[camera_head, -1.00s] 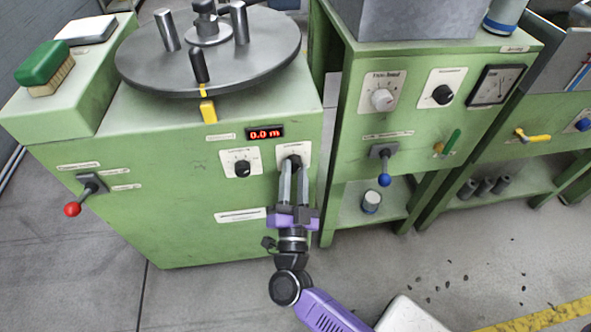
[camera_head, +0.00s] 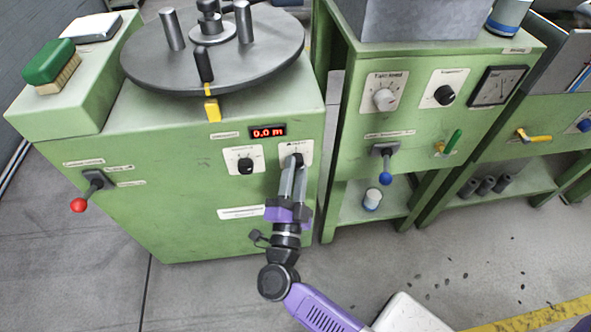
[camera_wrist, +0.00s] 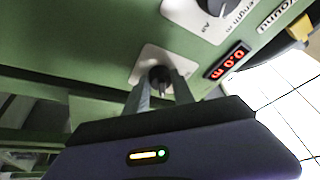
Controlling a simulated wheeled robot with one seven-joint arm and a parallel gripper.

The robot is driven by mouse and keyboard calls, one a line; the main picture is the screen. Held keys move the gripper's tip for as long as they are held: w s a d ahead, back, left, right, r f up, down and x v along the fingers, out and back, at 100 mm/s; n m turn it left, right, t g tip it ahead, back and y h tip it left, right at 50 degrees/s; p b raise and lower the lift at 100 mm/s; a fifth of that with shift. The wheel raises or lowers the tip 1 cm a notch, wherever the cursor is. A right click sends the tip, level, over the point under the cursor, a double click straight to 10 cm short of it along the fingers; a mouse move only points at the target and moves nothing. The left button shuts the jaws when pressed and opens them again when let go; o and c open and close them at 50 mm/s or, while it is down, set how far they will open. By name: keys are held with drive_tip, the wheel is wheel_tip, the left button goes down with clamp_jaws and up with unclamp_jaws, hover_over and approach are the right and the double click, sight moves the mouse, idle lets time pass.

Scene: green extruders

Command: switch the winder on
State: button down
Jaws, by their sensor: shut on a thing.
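The winder is the green cabinet (camera_head: 160,215) at left in the head view, with a round grey turntable (camera_head: 215,50) on top. Its red display (camera_head: 267,131) reads 0.0 m and also shows in the wrist view (camera_wrist: 227,65). On its front are a black dial (camera_head: 245,166) on a white plate, and a second black knob (camera_wrist: 160,76) right of it. My gripper (camera_head: 297,167) is shut on this second knob, its two grey fingers on either side. The fingers partly hide the knob and its plate. A red-balled lever (camera_head: 79,204) sits at the left of the front.
Another green machine (camera_head: 345,135) stands to the right, with dials, a gauge (camera_head: 497,86) and a blue-balled lever (camera_head: 386,177). A green brush (camera_head: 50,66) lies on the winder's left ledge. The floor in front is open.

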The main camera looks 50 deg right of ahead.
drive_tip(key=c, duration=1.1)
unclamp_jaws()
drive_tip(key=shift+p+v, duration=0.35)
drive_tip(key=shift+v, duration=3.6)
